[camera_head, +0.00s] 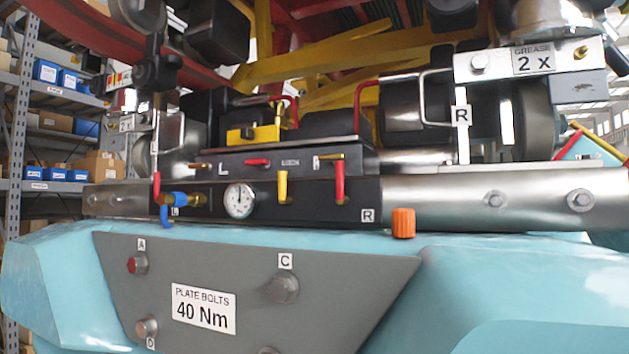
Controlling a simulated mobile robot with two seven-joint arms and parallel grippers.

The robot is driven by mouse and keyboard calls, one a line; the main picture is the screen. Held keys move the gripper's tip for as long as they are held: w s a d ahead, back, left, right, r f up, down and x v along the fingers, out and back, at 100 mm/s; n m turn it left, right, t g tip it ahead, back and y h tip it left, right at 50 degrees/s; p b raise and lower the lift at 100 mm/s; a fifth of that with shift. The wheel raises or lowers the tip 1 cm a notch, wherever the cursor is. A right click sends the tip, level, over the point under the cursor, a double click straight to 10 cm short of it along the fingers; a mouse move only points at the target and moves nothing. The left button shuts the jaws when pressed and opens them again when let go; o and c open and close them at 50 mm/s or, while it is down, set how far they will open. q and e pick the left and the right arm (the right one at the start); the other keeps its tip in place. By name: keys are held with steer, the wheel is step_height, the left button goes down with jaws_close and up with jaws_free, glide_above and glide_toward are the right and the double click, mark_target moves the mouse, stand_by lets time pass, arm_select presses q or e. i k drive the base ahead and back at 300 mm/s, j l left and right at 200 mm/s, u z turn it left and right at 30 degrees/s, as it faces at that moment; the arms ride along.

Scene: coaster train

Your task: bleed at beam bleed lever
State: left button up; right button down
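A black valve block (310,207) is set in the steel cross beam (500,200). From its face hang a yellow lever (282,187) and, near the R tag, a red lever (340,182); both point downward. Another red lever (156,186) stands at the left end under the L strip. No lettering I can read names the bleed lever, so I cannot tell which one it is. A round white gauge (239,200) sits left of the yellow lever. I see neither of my grippers near the levers.
A brass and blue fitting (180,199) sticks out left of the gauge. An orange knob (403,222) stands below the beam. A yellow-and-black part (255,134) sits above the block. The turquoise body (500,270) and grey bolt plate (345,290) lie in front, below the beam.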

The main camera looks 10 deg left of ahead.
mark_target(282, 176)
steer(key=i+l, duration=0.15)
steer(key=l, duration=0.25)
steer(key=i+l, duration=0.15)
steer(key=l, duration=0.25)
steer(key=i+l, duration=0.15)
steer(key=l, duration=0.25)
